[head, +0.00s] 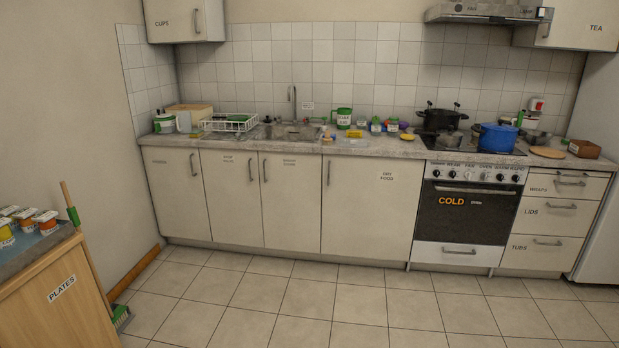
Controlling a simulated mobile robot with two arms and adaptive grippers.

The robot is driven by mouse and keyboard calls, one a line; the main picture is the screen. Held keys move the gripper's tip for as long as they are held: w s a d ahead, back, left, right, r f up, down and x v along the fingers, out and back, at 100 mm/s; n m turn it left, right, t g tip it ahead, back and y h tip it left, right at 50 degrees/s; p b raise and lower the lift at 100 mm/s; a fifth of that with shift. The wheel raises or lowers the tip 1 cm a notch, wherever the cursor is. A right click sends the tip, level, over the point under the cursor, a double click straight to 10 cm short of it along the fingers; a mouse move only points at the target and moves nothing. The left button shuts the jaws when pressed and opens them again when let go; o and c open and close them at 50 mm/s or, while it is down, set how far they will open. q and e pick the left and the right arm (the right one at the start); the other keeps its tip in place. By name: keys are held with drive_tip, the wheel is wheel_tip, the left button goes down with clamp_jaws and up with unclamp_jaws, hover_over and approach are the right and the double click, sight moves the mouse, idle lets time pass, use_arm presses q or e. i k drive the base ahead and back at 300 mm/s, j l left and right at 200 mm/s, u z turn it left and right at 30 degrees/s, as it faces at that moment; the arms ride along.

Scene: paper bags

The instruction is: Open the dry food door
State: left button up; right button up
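The dry food door (368,205) is a cream lower cabinet door left of the oven, with a small label reading "DRY FOOD" near its top right. It is shut. Its vertical metal handle (328,173) is near its upper left edge. Neither of my grippers is in the head view.
The tiled floor (320,308) in front of the cabinets is clear. An oven (463,215) labelled "COLD" stands right of the door, then drawers (548,240). A wooden unit (55,295) labelled "PLATES" is at lower left, with a broom (121,317) beside it. The counter (380,149) holds several items.

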sight(369, 204)
drive_tip(key=i, duration=1.65)
